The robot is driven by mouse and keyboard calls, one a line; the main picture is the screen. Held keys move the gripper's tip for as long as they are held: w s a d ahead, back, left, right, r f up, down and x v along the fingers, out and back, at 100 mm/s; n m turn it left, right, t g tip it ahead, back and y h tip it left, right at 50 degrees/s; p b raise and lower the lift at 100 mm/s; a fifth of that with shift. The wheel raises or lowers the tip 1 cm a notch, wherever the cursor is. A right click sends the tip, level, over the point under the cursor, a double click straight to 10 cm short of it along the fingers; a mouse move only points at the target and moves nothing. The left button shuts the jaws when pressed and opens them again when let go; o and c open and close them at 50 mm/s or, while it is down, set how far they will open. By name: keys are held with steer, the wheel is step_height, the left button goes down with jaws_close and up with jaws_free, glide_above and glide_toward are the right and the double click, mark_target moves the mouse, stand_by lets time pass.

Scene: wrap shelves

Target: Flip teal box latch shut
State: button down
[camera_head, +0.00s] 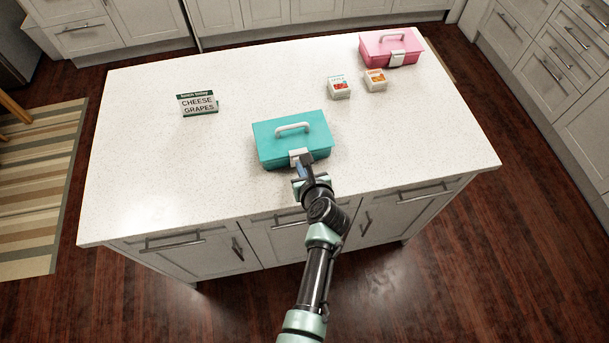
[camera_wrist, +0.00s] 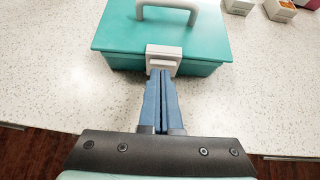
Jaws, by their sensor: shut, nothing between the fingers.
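The teal box (camera_head: 291,140) stands upright on the white counter with its lid down and a white handle on top. It also fills the top of the wrist view (camera_wrist: 115,40). Its white latch (camera_head: 299,155) is on the front face, and shows in the wrist view (camera_wrist: 163,53) as a pale block across the lid's edge. My gripper (camera_head: 302,163) is shut and empty, its blue fingers (camera_wrist: 161,76) together in front of the latch. The tips are at the latch's lower edge; I cannot tell whether they touch it. The fingers hide the latch's lowest part.
A sign reading "CHEESE GRAPES" (camera_head: 198,103) stands left of the box. Two small food cartons (camera_head: 339,87) (camera_head: 375,80) stand behind right, and a pink box (camera_head: 391,48) at the far right corner. The counter (camera_head: 150,180) is clear at left and right.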

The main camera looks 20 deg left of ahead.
steer(key=shift+r, duration=0.15)
steer(key=shift+r+p, duration=0.75)
steer(key=shift+p, duration=0.2)
